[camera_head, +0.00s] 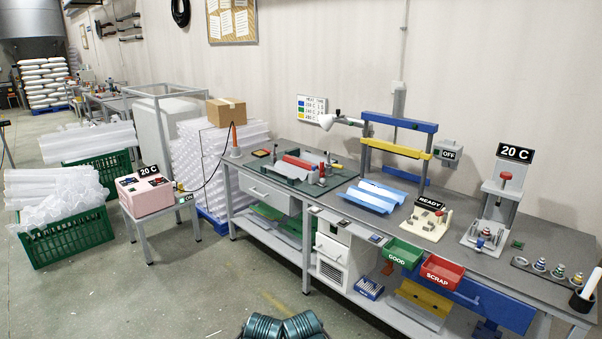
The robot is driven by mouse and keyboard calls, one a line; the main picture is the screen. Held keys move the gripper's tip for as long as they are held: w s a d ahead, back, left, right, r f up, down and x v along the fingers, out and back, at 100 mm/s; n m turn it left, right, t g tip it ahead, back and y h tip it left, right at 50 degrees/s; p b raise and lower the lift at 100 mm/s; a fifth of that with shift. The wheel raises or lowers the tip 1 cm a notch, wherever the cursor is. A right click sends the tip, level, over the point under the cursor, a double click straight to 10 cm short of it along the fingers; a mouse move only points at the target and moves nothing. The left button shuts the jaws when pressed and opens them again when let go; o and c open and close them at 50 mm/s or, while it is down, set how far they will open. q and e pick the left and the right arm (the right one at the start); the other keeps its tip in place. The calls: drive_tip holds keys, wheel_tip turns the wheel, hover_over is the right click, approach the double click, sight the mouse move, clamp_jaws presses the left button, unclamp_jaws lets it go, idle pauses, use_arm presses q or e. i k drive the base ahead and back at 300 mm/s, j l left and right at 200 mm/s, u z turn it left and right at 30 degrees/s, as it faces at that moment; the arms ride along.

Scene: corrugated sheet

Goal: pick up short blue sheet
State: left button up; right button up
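Light blue corrugated sheet material (368,198) lies on the grey workbench, in front of the blue and yellow frame press. It looks like two pieces, one partly behind the other, with ridges running lengthwise. I cannot tell surely which piece is the short one. Neither of my grippers shows in the head view, and nothing is seen touching the sheets.
The workbench (450,245) runs along the wall. Left of the sheets is a dark green mat (290,172) with tools and a red piece. Right is a READY fixture (427,218). Green GOOD (403,252) and red SCRAP (442,272) bins hang at the front edge.

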sight(375, 196)
drive_tip(key=i+j+z, duration=0.2)
drive_tip(key=i, duration=0.45)
drive_tip(key=i+z, duration=0.2)
drive_tip(key=i, duration=0.45)
drive_tip(key=i+j+z, duration=0.2)
drive_tip(key=i+z, duration=0.25)
drive_tip(key=i+j+z, duration=0.6)
drive_tip(key=j+z, duration=0.25)
drive_tip(key=i+j+z, duration=0.15)
drive_tip(key=j, duration=0.2)
drive_tip(key=i+j+z, duration=0.15)
drive_tip(key=j, duration=0.2)
drive_tip(key=i+j+z, duration=0.15)
drive_tip(key=j, duration=0.2)
